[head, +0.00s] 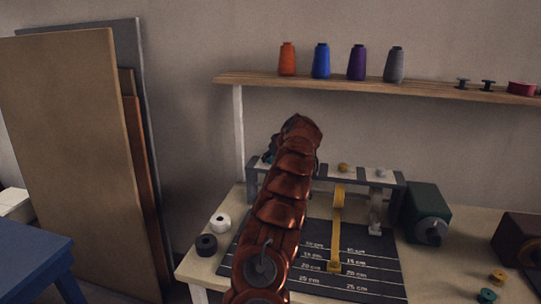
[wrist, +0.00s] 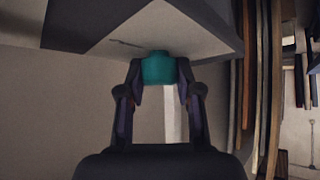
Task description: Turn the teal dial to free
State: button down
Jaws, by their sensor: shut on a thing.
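In the head view my copper-coloured arm covers the dial, and only a little of the dark gripper shows at the arm's left side. The dial's pointer and any free mark cannot be made out. The grey rail (head: 393,177) bears a yellow knob (head: 343,167) and a white knob (head: 381,173).
A yellow lever (head: 336,230) and a pale lever (head: 375,212) hang below the rail, over a dark measuring mat (head: 378,280). A green box (head: 428,207) stands to the right. White and black rolls lie left. A shelf (head: 380,88) with spools is above; boards (head: 75,150) lean at left.

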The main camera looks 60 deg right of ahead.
jog(key=shift+r+n+t+y+p, duration=0.15)
jog(key=shift+n+y+p, duration=0.3)
jog(key=shift+p, duration=0.5)
jog(key=shift+n+t+y+p, duration=0.15)
jog(key=shift+n+y+p, duration=0.3)
jog(key=shift+p, duration=0.45)
jog(key=n+p, duration=0.1)
jog(key=p, duration=0.3)
jog(key=shift+y, duration=0.4)
jog(key=shift+n+y+p, duration=0.3)
jog(key=shift+n+p, duration=0.3)
jog(key=shift+p, duration=0.5)
jog(key=shift+a+f+p, duration=0.1)
jog(key=shift+f+p, duration=0.1)
jog(key=shift+p, duration=0.35)
jog(key=c, duration=0.8)
grip_release()
jog(key=shift+o, duration=0.2)
jog(key=shift+r, duration=0.15)
jog(key=v, duration=1.1)
jog(key=shift+s+r, duration=0.2)
jog(key=shift+s, duration=0.2)
